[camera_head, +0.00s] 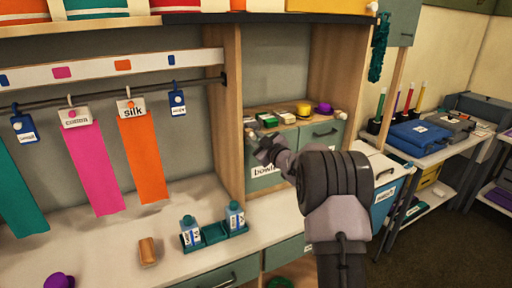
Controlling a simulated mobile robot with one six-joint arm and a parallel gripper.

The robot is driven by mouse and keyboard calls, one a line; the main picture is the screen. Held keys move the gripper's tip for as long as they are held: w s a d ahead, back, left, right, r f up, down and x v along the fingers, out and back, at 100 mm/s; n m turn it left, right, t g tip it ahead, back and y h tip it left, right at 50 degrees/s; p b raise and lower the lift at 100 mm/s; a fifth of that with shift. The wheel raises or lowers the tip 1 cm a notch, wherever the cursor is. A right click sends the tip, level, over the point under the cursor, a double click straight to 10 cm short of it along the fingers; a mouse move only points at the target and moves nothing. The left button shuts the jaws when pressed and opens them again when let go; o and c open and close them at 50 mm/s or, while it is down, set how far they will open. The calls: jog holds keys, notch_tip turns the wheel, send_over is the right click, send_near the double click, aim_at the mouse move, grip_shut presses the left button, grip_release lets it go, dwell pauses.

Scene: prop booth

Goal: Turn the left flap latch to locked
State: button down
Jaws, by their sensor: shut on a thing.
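The left flap (264,181) is a grey-green panel below the small shelf, with a white label that is partly covered by my arm. My gripper (258,143) is at the upper left part of this flap, close to the wooden upright. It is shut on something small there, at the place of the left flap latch. The fingers hide the latch, so its angle cannot be read.
The shelf above the flaps holds small boxes (285,117), a yellow hat-like item (304,108) and a purple one (323,108). A wooden upright (229,120) stands close left of my gripper.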

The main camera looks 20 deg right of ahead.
jog(key=n+b, duration=0.3)
jog(key=shift+f, duration=0.1)
jog(key=shift+n+h+b, duration=0.3)
jog(key=shift+n+b, duration=0.7)
jog(key=shift+n, duration=0.3)
jog(key=shift+r+n, duration=0.2)
jog(key=shift+n, duration=0.1)
jog(key=c, duration=1.2)
grip_release()
jog(key=s, duration=0.5)
jog(key=s+p, duration=0.1)
jog(key=s, duration=0.5)
jog(key=s+r+p, duration=0.1)
jog(key=s, duration=0.5)
jog(key=shift+s+d, duration=0.2)
jog(key=shift+d, duration=0.05)
